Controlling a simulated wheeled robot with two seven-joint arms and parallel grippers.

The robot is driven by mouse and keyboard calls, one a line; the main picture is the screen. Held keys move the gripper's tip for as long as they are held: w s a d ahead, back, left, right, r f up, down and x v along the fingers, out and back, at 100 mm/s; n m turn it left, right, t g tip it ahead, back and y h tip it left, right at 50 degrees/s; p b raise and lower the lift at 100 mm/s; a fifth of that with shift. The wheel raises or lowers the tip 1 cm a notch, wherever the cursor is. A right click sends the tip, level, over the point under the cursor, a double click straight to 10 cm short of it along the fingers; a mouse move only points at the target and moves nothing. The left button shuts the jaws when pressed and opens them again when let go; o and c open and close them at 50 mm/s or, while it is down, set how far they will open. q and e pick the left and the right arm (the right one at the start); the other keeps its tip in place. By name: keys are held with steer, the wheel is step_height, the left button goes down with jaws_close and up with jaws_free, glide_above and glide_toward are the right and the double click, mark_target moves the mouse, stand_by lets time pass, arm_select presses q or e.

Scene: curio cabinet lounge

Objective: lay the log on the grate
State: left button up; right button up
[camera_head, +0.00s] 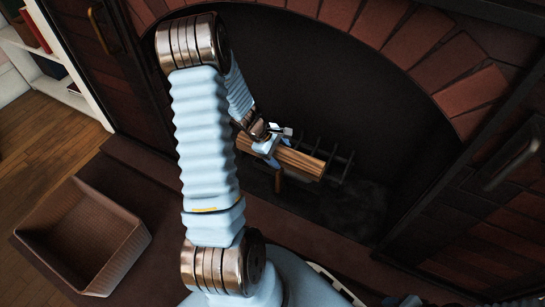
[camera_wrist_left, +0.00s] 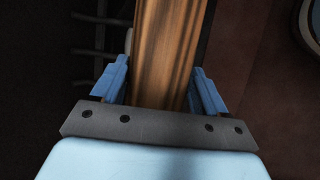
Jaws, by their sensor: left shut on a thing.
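The log (camera_head: 298,161) is a brown wooden piece inside the dark fireplace opening in the head view. My left gripper (camera_head: 268,143) is shut on it. In the left wrist view the log (camera_wrist_left: 168,50) runs up between the two blue fingers of my left gripper (camera_wrist_left: 165,85). The grate (camera_head: 338,168) is a dark metal rack with thin bars, just behind and to the right of the log. Its bars (camera_wrist_left: 88,50) also show at the left in the wrist view. I cannot tell whether the log touches the grate. My right gripper is not clearly in view.
A brick arch (camera_head: 410,45) frames the fireplace, with dark metal handles on either side. An empty brown woven basket (camera_head: 120,262) stands on the hearth at the lower left. A white shelf (camera_head: 70,90) with books is at the upper left.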

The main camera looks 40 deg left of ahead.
arm_select(q)
steer(key=w+a+f, duration=0.1)
steer(key=w+f, duration=0.1)
steer(key=w, duration=0.2)
steer(key=w+a+f, duration=0.1)
steer(key=w+f, duration=0.1)
steer(key=w, duration=0.2)
steer(key=w+a+f, duration=0.1)
steer(key=w+f, duration=0.1)
steer(key=w, duration=0.2)
steer(key=shift+w+a, duration=0.3)
steer(key=shift+a, duration=0.1)
steer(key=shift+f+b, duration=0.65)
steer(key=shift+f, duration=0.2)
